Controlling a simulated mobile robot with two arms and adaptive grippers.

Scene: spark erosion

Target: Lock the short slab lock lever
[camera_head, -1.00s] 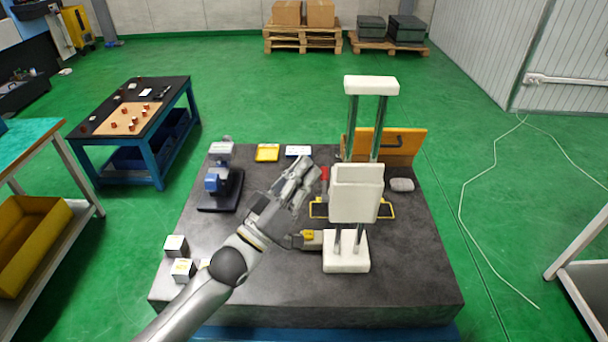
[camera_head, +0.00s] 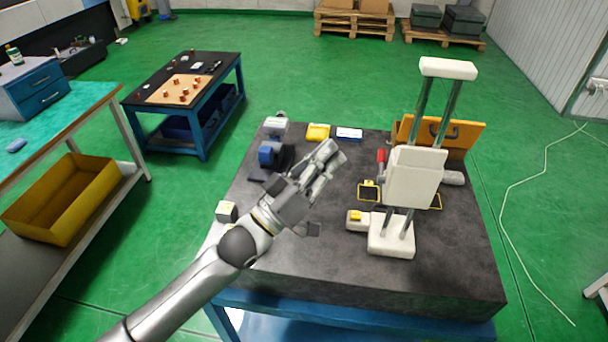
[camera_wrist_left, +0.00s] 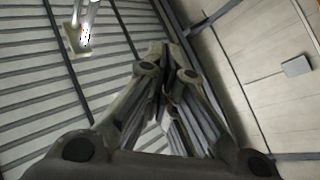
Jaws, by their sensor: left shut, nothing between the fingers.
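My left gripper (camera_head: 335,152) is shut and empty, raised above the dark slab table (camera_head: 320,275) and pointing away toward its far side. Its closed fingers also show in the left wrist view (camera_wrist_left: 165,60). A red-handled lever (camera_head: 381,160) stands roughly upright to the right of the gripper, apart from it in the picture. Its lower part is partly hidden by the white slab (camera_head: 414,180) on the two-post stand. I cannot tell whether this is the short slab lock lever, or whether it is locked. My right gripper is not in view.
A white block with a yellow top (camera_head: 357,219) sits by the stand's white base (camera_head: 391,238). A blue-and-grey device (camera_head: 275,152) is left of the gripper. A yellow tray (camera_head: 318,132) lies behind. The table's front is clear.

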